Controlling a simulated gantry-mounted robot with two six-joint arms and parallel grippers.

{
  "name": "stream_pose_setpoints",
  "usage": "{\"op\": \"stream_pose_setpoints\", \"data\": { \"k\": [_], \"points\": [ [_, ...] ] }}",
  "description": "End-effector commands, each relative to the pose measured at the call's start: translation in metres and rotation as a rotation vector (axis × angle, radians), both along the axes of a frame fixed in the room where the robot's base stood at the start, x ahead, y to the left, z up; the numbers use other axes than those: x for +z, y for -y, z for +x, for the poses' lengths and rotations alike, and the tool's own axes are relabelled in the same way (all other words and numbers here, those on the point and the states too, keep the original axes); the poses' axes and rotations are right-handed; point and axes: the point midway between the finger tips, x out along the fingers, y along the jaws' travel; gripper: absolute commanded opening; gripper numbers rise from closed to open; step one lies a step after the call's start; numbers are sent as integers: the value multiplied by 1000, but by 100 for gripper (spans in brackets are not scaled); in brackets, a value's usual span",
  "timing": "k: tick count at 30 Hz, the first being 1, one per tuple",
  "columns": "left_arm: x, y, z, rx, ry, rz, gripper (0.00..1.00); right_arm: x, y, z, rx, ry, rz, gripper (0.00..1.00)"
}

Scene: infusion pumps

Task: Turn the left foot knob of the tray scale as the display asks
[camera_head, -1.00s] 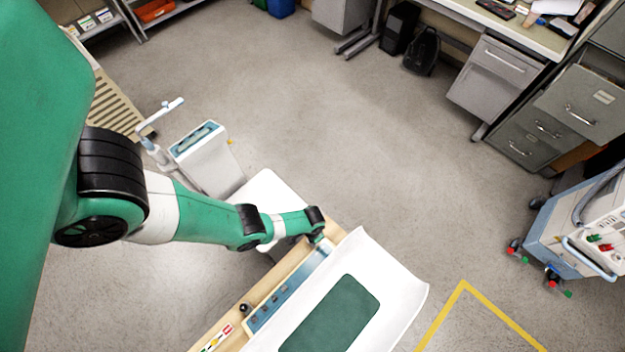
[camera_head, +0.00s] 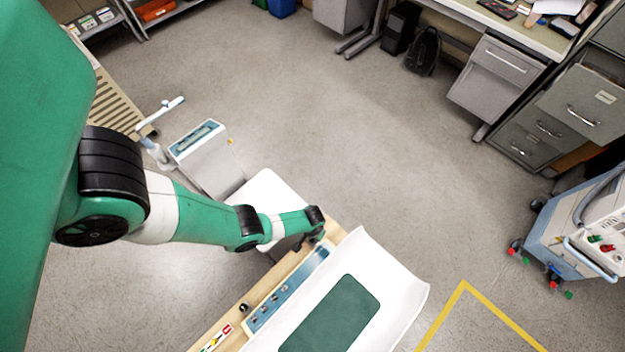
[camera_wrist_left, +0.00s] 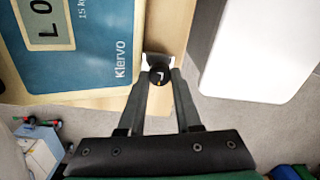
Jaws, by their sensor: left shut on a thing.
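The tray scale has a white curved tray (camera_head: 405,285) with a green pad (camera_head: 335,312) and a blue front panel (camera_head: 290,290). In the left wrist view the blue panel (camera_wrist_left: 98,45) reads "Klervo", and its display (camera_wrist_left: 42,22) shows large letters starting "LO"; the rest is cut off. A black foot knob (camera_wrist_left: 159,76) with a pale pointer mark sits at the panel's corner. My left gripper (camera_wrist_left: 160,82) is shut on this knob, one finger on each side. In the head view my wrist hides that knob. My right gripper is not in view.
The scale stands on a wooden top (camera_head: 222,325) with another black knob (camera_head: 243,307) near its edge. A white surface (camera_head: 268,190) is behind my wrist. A pump stand (camera_head: 205,160) is at the left, a wheeled cart (camera_head: 575,235) at the right. Open floor lies between.

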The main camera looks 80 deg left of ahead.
Motion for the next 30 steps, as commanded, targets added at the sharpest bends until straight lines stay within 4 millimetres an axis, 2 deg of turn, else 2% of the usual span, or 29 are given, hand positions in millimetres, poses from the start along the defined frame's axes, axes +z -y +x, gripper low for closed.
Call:
{"op": "stream_pose_setpoints", "data": {
  "k": [4, 5, 9, 10, 18, 22, 26, 30],
  "points": [
    [-1, 0, -1, -1, -1, 1, 0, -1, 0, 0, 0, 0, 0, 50],
    [-1, 0, -1, -1, -1, 1, 35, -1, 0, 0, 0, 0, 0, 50],
    [-1, 0, -1, -2, -1, 1, 60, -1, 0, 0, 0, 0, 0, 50],
    [-1, 0, -1, -2, -1, 1, 63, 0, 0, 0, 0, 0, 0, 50],
    [0, 0, 0, -2, 0, 0, 63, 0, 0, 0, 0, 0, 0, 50],
    [8, 0, 0, -2, 0, 0, 63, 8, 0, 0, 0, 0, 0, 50],
    [28, 0, 0, -2, 1, 1, 63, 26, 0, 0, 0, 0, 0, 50],
    [59, 0, 0, -2, 1, 1, 63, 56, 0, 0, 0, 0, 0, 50]
  ]
}}
